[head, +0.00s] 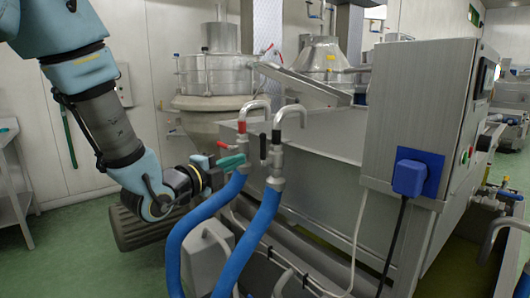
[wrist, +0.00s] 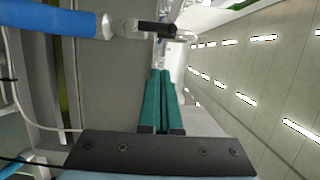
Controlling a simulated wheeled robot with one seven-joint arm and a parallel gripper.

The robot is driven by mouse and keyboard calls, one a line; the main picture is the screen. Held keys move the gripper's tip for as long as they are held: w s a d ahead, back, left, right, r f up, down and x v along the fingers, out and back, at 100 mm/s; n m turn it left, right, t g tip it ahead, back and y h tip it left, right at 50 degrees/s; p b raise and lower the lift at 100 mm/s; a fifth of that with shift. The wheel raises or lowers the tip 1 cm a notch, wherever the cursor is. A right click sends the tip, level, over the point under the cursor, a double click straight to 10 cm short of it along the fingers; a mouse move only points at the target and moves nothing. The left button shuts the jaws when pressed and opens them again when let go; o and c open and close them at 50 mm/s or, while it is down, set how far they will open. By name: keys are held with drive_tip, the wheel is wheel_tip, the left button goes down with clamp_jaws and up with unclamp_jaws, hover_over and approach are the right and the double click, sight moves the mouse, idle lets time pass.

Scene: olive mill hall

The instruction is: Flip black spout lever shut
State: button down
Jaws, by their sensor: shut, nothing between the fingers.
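The black spout lever (head: 263,147) stands roughly upright beside the right-hand curved metal spout (head: 277,160), which feeds a blue hose. In the wrist view a black lever (wrist: 157,28) lies along a metal spout, beyond my fingertips. My gripper (head: 243,159) has teal fingers and is shut and empty. It points right, by the left spout, with its tips short of the black lever in the head view. The shut fingers also show in the wrist view (wrist: 165,74). I see no contact with the lever, though the depth gap is hard to tell.
A red lever (head: 222,144) sits on the left spout (head: 242,125), close to my fingers. Two blue hoses (head: 262,236) hang below the spouts. A large steel machine (head: 325,160) stands behind, with a control cabinet (head: 415,100) at right. Green floor is free at left.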

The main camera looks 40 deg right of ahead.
drive_tip(key=shift+s+d+r, duration=0.1)
drive_tip(key=shift+s, duration=0.05)
drive_tip(key=shift+d, duration=0.1)
drive_tip(key=p, duration=0.4)
approach(262, 149)
drive_tip(key=s+d+r, duration=0.2)
drive_tip(key=s+d, duration=0.1)
drive_tip(key=d, duration=0.2)
drive_tip(key=w, duration=0.1)
drive_tip(key=w+d+p, duration=0.1)
drive_tip(key=w, duration=0.1)
drive_tip(key=shift+w+d+f+p, duration=0.1)
drive_tip(key=shift+d+f+p, duration=0.05)
drive_tip(key=shift+d+p, duration=0.25)
